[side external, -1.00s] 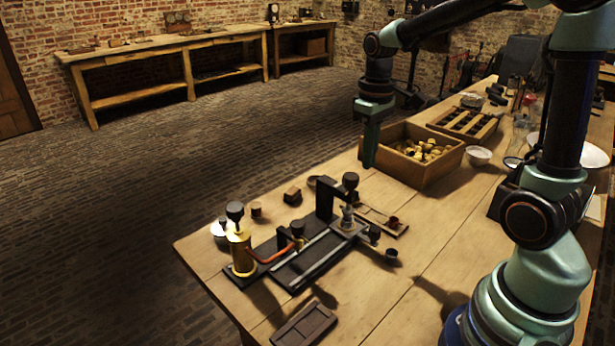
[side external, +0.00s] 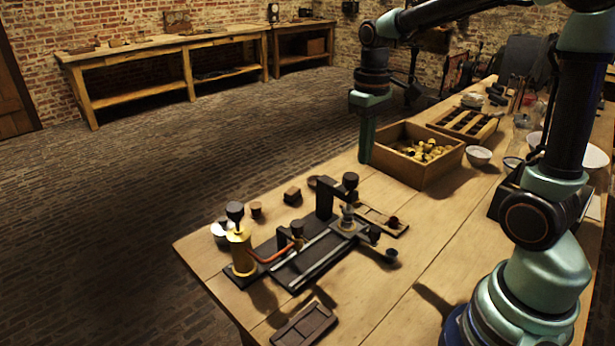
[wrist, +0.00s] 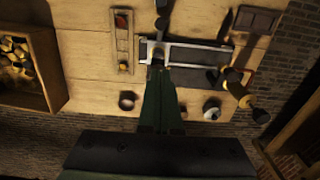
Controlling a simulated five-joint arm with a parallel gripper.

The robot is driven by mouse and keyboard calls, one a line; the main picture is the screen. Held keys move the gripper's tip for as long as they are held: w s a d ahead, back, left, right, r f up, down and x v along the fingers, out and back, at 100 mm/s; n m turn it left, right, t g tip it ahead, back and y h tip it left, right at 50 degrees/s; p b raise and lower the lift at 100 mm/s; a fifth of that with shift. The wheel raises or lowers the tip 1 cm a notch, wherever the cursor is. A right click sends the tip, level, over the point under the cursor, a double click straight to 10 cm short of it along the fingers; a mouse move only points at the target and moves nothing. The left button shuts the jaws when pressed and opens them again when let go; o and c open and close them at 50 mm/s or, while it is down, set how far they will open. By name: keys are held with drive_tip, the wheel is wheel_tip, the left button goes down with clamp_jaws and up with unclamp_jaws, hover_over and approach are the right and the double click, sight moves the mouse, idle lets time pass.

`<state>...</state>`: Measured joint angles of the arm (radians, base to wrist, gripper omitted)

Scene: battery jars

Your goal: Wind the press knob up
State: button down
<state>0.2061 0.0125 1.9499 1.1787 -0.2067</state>
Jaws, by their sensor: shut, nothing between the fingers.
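The press is a black upright (side external: 325,200) with an arm over a metal seat, on the near part of the bench. Its round black knob (side external: 351,181) stands on top of the arm. My gripper (side external: 366,158) points down with its green fingers together and empty. In the side view it is apart from the knob, above and slightly right of it. In the wrist view my gripper (wrist: 158,72) overlaps the press seat area, and I cannot pick out the knob there.
A wooden crate of brass pieces (side external: 378,170) stands just right of my gripper. A brass cylinder with a black knob (side external: 241,250) stands left of the press, joined by a red pipe. Small cups and blocks lie around. A dark tray (side external: 304,324) lies at the front edge.

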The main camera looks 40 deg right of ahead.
drive_tip(key=shift+f, duration=2.85)
drive_tip(key=shift+w, duration=0.35)
drive_tip(key=shift+w+d, duration=0.1)
drive_tip(key=shift+d, duration=0.1)
wheel_tip(320, 180, up, 6)
drive_tip(key=s, duration=0.1)
